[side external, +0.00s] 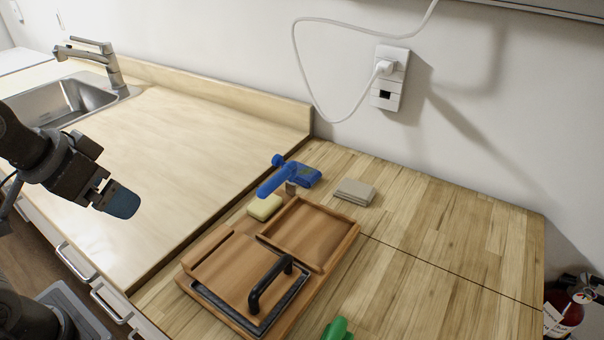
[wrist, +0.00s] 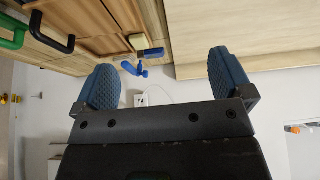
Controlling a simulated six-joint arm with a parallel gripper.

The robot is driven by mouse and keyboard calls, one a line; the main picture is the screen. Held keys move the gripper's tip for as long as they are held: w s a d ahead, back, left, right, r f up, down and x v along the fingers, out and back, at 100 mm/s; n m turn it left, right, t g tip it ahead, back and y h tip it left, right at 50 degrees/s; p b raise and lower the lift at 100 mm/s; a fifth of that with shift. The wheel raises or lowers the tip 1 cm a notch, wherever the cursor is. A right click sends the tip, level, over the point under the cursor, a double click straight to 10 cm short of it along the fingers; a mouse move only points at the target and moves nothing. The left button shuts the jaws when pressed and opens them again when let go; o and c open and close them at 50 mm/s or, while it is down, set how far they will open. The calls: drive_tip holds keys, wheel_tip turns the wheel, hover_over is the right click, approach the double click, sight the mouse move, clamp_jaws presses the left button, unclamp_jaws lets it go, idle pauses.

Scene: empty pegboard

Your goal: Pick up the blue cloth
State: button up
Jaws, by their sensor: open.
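A dark blue folded cloth (side external: 306,175) with greenish marks lies on the wooden counter near the wall in the side view. A brighter blue bottle-like object (side external: 270,184) lies just to its left and partly overlaps it in the picture. My gripper (side external: 119,201) is at the left, above the pale counter, well apart from the cloth and empty. In the wrist view my gripper (wrist: 162,82) shows two blue fingertips spread wide with nothing between them. Small blue items (wrist: 133,68) show beyond them, but I cannot tell clearly which is the cloth.
A yellow sponge (side external: 265,207), a grey folded cloth (side external: 354,191) and a wooden box with a black handle (side external: 268,284) surround the blue items. A green object (side external: 338,329) is at the front. A sink (side external: 62,101) is at left.

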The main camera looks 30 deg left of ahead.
drive_tip(key=shift+r, duration=0.1)
drive_tip(key=w+d+r+n+g, duration=0.1)
drive_tip(key=w+r+n, duration=0.4)
drive_tip(key=w, duration=0.7)
drive_tip(key=n+g, duration=0.5)
drive_tip(key=n, duration=0.7)
hover_over(301, 170)
wheel_tip(301, 170, down, 16)
drive_tip(key=shift+a+f, duration=0.15)
drive_tip(key=shift+f, duration=4.25)
drive_tip(key=c, duration=1)
